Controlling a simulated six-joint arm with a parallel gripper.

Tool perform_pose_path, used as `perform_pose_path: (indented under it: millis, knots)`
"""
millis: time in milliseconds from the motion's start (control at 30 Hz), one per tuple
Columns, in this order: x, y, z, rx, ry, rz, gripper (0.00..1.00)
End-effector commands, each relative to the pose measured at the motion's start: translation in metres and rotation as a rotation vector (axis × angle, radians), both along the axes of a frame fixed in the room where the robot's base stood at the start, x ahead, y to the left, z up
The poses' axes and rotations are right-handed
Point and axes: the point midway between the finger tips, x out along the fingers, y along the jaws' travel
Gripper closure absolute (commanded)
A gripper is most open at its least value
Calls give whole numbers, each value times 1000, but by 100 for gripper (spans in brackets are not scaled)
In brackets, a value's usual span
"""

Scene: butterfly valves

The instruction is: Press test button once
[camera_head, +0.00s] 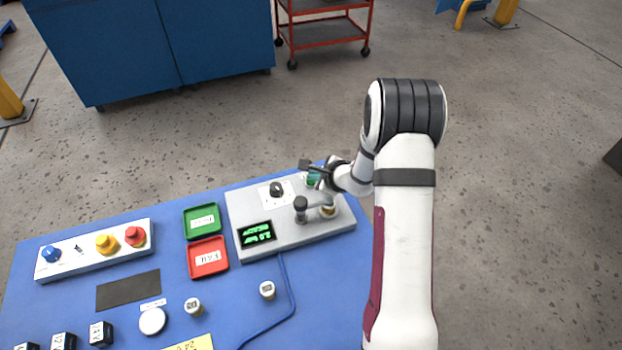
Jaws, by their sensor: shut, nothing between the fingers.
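The grey test console (255,205) stands at the back right of the blue table. It carries a dark rotary knob (276,189), a display with green text (257,234), and a clamp-like fitting with a dark cylinder (300,205). A small green part (313,180), possibly the test button, shows at the console's back right corner. It is partly hidden by my gripper (313,169). My gripper is shut and empty, right over or beside that green part. I cannot tell whether it touches it.
A white panel (80,252) with blue, yellow and red buttons lies at the left. A green tray (202,232) and a red tray (194,273) sit left of the console. Small valve-like pieces (267,290) and a blue cable (289,290) lie in front.

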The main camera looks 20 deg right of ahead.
Motion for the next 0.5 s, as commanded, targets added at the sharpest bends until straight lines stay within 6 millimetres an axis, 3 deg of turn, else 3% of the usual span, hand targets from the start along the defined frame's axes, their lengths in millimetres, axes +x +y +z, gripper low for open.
perform_pose_path:
  millis: [500]
  knots:
    - [0,0,-7,0,1,0,100]
